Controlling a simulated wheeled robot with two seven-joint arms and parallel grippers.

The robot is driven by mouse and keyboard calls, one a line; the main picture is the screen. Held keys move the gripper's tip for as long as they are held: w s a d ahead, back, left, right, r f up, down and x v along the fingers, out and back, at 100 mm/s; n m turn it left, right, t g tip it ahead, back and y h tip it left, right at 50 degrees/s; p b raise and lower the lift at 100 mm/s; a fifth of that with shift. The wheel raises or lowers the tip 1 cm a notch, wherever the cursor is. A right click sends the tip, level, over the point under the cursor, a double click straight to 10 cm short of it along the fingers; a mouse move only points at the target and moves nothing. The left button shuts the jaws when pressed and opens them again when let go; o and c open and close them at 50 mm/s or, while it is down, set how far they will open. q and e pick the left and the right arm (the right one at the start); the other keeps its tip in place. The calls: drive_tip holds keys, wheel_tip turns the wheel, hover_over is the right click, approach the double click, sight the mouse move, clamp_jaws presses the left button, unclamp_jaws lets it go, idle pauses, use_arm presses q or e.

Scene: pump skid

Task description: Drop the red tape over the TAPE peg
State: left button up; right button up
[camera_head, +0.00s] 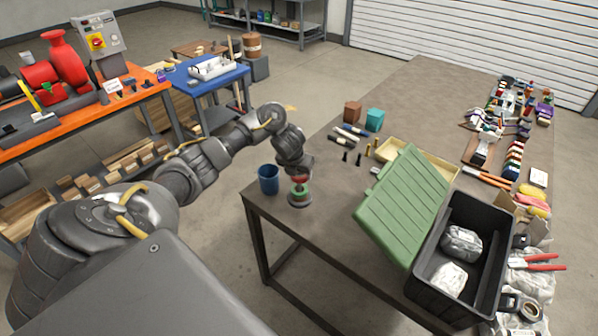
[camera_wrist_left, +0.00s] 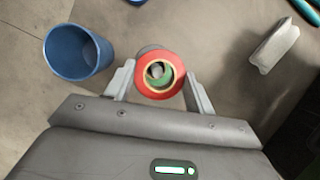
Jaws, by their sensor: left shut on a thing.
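My left gripper (camera_head: 300,172) points down near the left edge of the dark table, shut on the red tape (camera_head: 300,179). In the left wrist view the red tape (camera_wrist_left: 161,94) sits between the two fingers (camera_wrist_left: 157,84), its hole facing the camera. A green roll (camera_head: 301,190) is directly below it, on a round grey base (camera_head: 300,201). Through the red ring's hole I see green and a grey round peg top (camera_wrist_left: 156,70), roughly lined up. I cannot tell whether the red ring is around the peg or just above it. The TAPE label is not readable. My right gripper is not in view.
A blue cup (camera_head: 268,180) stands close left of the peg; it also shows in the left wrist view (camera_wrist_left: 78,52). A green lid (camera_head: 403,205) and a black crate (camera_head: 507,240) stand to the right. Pens and small blocks lie behind.

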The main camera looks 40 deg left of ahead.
use_arm(q)
drive_tip(key=shift+f, duration=0.2)
drive_tip(key=o, duration=0.9)
drive_tip(key=shift+o, duration=0.2)
drive_tip(key=shift+r, duration=0.1)
drive_tip(key=p+v, duration=0.5)
drive_tip(key=v, duration=0.5)
drive_tip(key=shift+s+r, duration=0.2)
drive_tip(key=shift+r, duration=0.1)
drive_tip(key=shift+f, duration=0.1)
